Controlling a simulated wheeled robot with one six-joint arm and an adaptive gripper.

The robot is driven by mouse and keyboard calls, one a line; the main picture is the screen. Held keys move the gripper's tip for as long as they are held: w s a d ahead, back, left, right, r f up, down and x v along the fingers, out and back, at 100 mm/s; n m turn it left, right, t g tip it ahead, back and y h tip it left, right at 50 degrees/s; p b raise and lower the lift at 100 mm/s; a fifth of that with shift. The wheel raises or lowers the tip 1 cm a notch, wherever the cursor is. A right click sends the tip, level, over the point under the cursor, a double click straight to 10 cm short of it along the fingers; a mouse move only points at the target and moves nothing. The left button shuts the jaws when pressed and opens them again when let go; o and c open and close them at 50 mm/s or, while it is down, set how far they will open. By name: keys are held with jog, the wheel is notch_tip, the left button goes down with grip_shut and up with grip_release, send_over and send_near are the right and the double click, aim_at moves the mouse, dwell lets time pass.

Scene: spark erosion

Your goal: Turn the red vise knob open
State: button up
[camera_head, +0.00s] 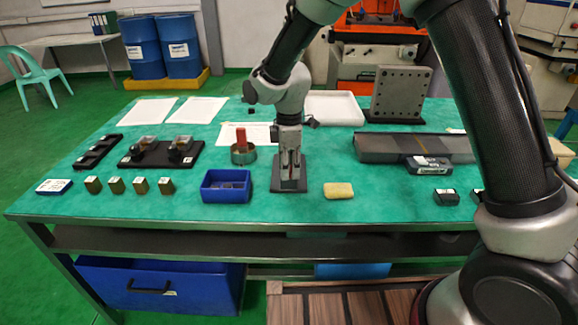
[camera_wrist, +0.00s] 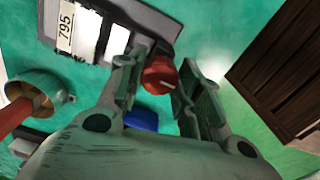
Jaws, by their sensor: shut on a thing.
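The red vise knob (camera_wrist: 159,76) is round with a pale line across its face. It sits between the two fingers of my gripper (camera_wrist: 158,85) in the wrist view, and the gripper is shut on it. The vise (camera_wrist: 112,40) is grey and lies just beyond the fingers, with pale blocks and a label reading 795. In the head view my gripper (camera_head: 289,174) points down over the vise's dark base plate (camera_head: 276,187) near the front of the table. The knob is hidden there behind the gripper.
A blue bin (camera_head: 226,187) stands close left of my gripper. Behind it is a brass cup (camera_head: 243,154) with a red-handled thing. A yellow sponge (camera_head: 338,190) lies to the right. A grey tray (camera_head: 385,150) and an upright drilled plate (camera_head: 400,93) stand further right.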

dwell(0.3)
jog(key=o, duration=1)
jog(key=shift+o, duration=0.2)
notch_tip(320, 180, up, 12)
